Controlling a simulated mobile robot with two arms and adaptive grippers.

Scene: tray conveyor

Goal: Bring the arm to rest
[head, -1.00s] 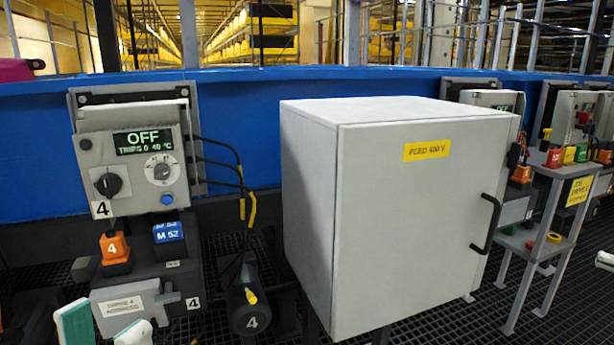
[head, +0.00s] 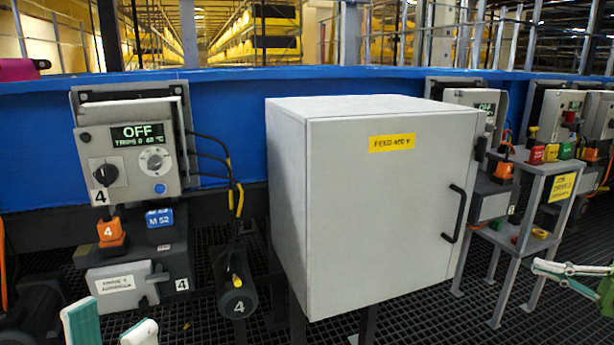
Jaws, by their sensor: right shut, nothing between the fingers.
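My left gripper (head: 110,329) shows at the bottom left edge, in front of the number 4 drive station. Its two pale, teal-backed fingertips stand apart with nothing between them. My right gripper (head: 548,269) is at the right edge, in front of the small grey stand. Its pale green fingers point left and are shut, with nothing held. Most of both arms is outside the view.
A large grey cabinet (head: 375,220) with a yellow label and black handle stands in the middle, door closed. Left of it is a control box (head: 132,155) reading OFF. A small stand (head: 550,215) holds coloured blocks at right. Dark grating floor (head: 400,322) is open in front.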

